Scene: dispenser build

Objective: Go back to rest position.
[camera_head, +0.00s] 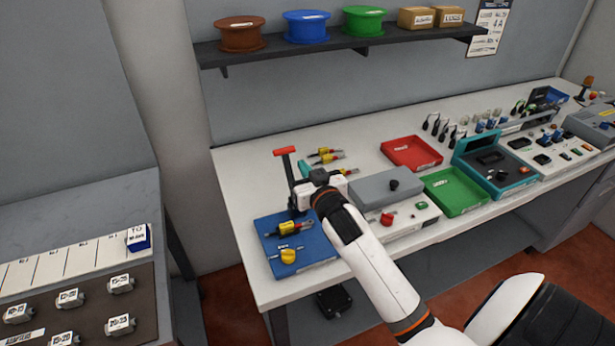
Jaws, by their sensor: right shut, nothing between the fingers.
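My right arm comes in from the lower right and reaches over the white workbench (240,185). My right gripper (297,211) is over the back of the blue mat (312,262), close to a tool with a red handle (285,151). The gripper is shut with nothing held. Whether it touches the red-handled tool or the mat cannot be told. My left gripper is not in view.
On the blue mat lie yellow-and-black parts (290,229). A grey box (386,187), red tray (411,153), green tray (455,191) and teal case (490,160) stand to the right. A shelf (340,47) with spools hangs behind. A grey table (90,200) is at left.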

